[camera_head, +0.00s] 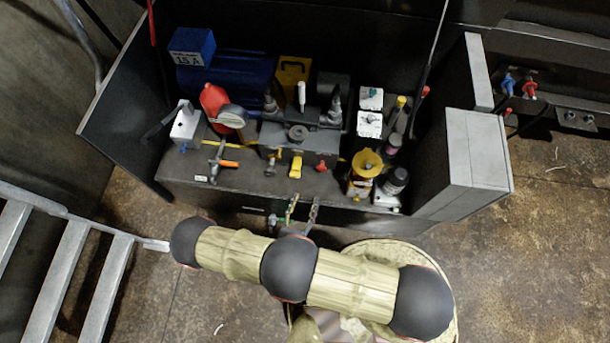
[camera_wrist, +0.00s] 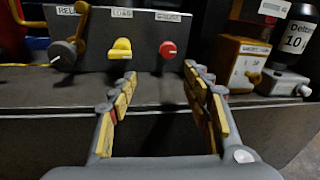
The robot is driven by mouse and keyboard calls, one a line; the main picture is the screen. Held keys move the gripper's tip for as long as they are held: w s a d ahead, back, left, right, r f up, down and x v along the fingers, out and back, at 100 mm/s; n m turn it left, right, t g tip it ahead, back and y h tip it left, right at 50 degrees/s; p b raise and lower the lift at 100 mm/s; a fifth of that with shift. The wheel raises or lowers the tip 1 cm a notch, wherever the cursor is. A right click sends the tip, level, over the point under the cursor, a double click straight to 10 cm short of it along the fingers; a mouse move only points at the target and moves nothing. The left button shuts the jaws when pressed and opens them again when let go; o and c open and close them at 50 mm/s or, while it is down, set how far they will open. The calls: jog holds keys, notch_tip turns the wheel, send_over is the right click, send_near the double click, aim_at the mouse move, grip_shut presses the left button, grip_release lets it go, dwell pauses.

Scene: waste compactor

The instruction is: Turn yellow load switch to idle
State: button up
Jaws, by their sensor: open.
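The yellow load switch (camera_wrist: 121,48) sits on the front of a dark control box (camera_wrist: 142,60), under a label reading LOAD. It also shows in the head view as a small yellow knob (camera_head: 295,166). To its left is a brown-handled lever (camera_wrist: 68,46) and to its right a red knob (camera_wrist: 168,49). My gripper (camera_wrist: 160,78) is open and empty, its two padded fingers pointing toward the box. The switch appears between the fingertips but further off, not touched. In the head view my gripper (camera_head: 302,205) is in front of the bench edge.
The bench top (camera_head: 250,187) holds an orange-handled tool (camera_head: 222,162), a red container (camera_head: 213,100) and a yellow-topped device (camera_head: 367,163) with bottles at right. A grey cabinet (camera_head: 475,150) bounds the right. A metal stair (camera_head: 60,275) is at lower left.

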aim_at(295, 177)
jog(key=a+y, duration=0.1)
jog(key=w+a+y, duration=0.1)
jog(key=a, duration=0.1)
jog(key=a+t+y, duration=0.1)
jog(key=a, duration=0.1)
jog(key=shift+w+a+r+n, duration=0.1)
jog(key=shift+w+r+n, duration=0.1)
jog(key=shift+r+n, duration=0.15)
jog(key=shift+w+d+b, duration=0.2)
jog(key=shift+w+b, duration=0.4)
jog(key=shift+w, duration=1.35)
jog(key=shift+w+d+b, duration=0.15)
jog(key=shift+w+b, duration=0.4)
jog(key=shift+w, duration=1.35)
jog(key=shift+r, duration=0.1)
jog(key=shift+c, duration=0.2)
jog(key=c, duration=1.1)
